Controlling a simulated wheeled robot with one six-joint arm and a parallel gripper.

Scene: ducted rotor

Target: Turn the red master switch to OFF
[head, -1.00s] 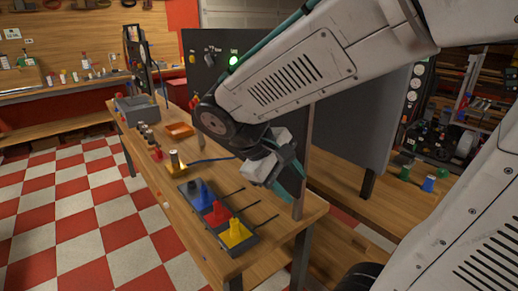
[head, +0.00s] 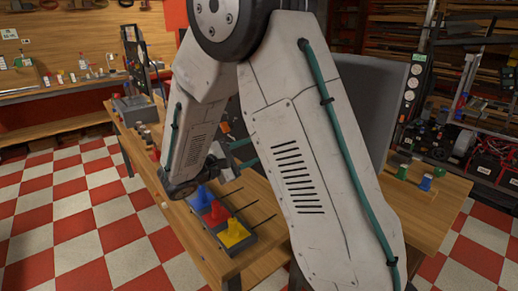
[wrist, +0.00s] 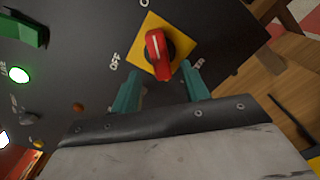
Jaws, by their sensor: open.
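The red master switch (wrist: 157,52) sits on a yellow square plate (wrist: 181,34) on the dark panel in the wrist view. The word OFF is printed at the plate's left side, and part of the word MASTER shows to its right. My gripper (wrist: 160,85) is open, its two teal fingers pointing at the panel just below the switch's near end. The switch lies between the line of the fingers, and I cannot tell whether they touch it. In the head view the switch is hidden behind my arm.
The panel also carries a lit green lamp (wrist: 19,74), a green switch (wrist: 28,31) and an orange button (wrist: 78,107). On the bench, a tray holds blue (head: 201,197), red (head: 214,213) and yellow (head: 235,233) pieces. A grey panel (head: 382,115) stands behind my arm.

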